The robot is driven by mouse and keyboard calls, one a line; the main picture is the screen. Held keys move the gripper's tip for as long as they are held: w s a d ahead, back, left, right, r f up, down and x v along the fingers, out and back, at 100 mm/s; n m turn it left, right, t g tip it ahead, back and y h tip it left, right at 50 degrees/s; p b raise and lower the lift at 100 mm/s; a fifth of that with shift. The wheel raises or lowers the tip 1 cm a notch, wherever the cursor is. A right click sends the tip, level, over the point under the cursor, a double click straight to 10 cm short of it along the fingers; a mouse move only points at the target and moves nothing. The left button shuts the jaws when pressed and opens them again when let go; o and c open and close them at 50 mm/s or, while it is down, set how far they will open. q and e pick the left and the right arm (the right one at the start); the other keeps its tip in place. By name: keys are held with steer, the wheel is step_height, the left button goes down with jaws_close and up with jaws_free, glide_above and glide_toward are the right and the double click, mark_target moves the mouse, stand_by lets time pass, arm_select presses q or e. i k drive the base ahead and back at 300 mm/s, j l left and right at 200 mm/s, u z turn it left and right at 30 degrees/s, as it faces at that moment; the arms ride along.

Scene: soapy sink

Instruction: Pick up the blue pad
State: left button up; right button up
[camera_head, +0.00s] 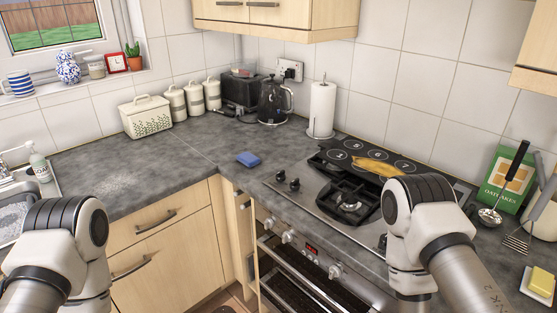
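The blue pad (248,159) lies flat on the grey countertop, near the counter's inner corner and left of the stove. My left arm shows at the lower left and my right arm at the lower right, in front of the stove. Both arms point downward, and both grippers are below the picture or hidden behind the arm links. Neither arm touches the pad, and nothing covers it.
The stove (310,189) with bananas (378,166) on it is right of the pad. A black kettle (273,102), paper towel roll (322,108) and white bread bin (146,117) stand behind. The sink (22,200) is far left. Counter around the pad is clear.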

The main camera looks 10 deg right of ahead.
mark_target(246, 158)
steer(key=i+j+z, duration=0.15)
steer(key=z, duration=0.35)
steer(key=i+j+z, duration=0.15)
steer(key=z, duration=0.35)
steer(key=j+z, duration=0.3)
steer(key=z, duration=0.2)
steer(key=i+j, duration=0.05)
